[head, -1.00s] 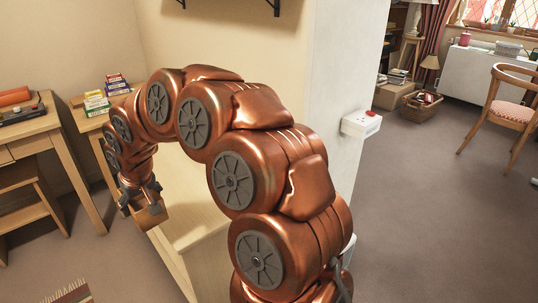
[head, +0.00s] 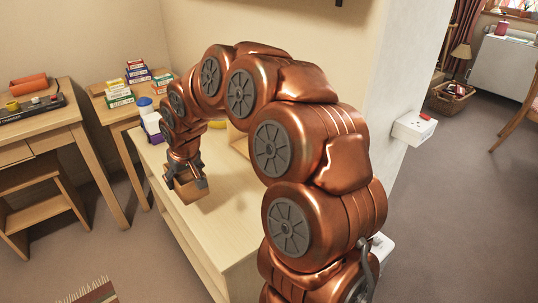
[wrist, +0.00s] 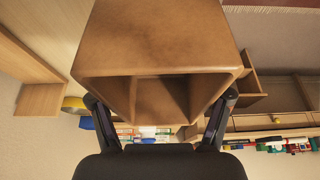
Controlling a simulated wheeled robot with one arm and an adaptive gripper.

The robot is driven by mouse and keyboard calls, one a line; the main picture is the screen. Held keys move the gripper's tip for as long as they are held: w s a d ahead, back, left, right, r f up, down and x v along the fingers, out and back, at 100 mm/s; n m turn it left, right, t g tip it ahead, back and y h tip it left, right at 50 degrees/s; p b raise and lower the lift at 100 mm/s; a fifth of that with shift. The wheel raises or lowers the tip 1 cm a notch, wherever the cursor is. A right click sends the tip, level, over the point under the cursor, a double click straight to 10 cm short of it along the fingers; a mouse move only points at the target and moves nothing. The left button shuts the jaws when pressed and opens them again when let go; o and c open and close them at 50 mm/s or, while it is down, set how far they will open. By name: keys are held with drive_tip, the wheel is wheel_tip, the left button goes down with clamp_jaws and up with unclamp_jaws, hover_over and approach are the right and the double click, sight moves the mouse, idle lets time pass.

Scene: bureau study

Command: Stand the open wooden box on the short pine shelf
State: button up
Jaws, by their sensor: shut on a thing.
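The open wooden box (head: 190,196) is a small brown box at the end of my arm in the head view. My gripper (head: 187,182) is shut on it. In the wrist view the box (wrist: 155,40) fills the upper middle between my two dark fingers, its open, divided side facing the camera. The low pale pine shelf unit (head: 228,222) lies under and beside the box in the head view. The box appears over its top near the left edge; I cannot tell whether it touches. My arm hides part of the unit's top.
A lidded jar (head: 144,106), a yellow item (head: 217,125) and a pale wooden piece (head: 238,140) stand at the unit's back. A side table (head: 112,112) with small cartons and a desk (head: 60,127) are left. A white wall box (head: 413,128) is right. The unit's front top looks clear.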

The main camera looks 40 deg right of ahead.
drive_tip(key=s+d+f+p, duration=0.1)
drive_tip(key=s+d+p, duration=0.3)
drive_tip(key=d, duration=0.5)
drive_tip(key=s+d+f+p, duration=0.25)
drive_tip(key=s+d, duration=0.35)
drive_tip(key=d, duration=1.3)
drive_tip(key=w+d+p, duration=0.1)
drive_tip(key=d, duration=0.4)
drive_tip(key=shift+d+f, duration=0.25)
drive_tip(key=shift+s+f, duration=0.1)
drive_tip(key=shift+f, duration=1.65)
drive_tip(key=shift+f, duration=0.2)
drive_tip(key=o, duration=1.7)
drive_tip(key=shift+r, duration=0.15)
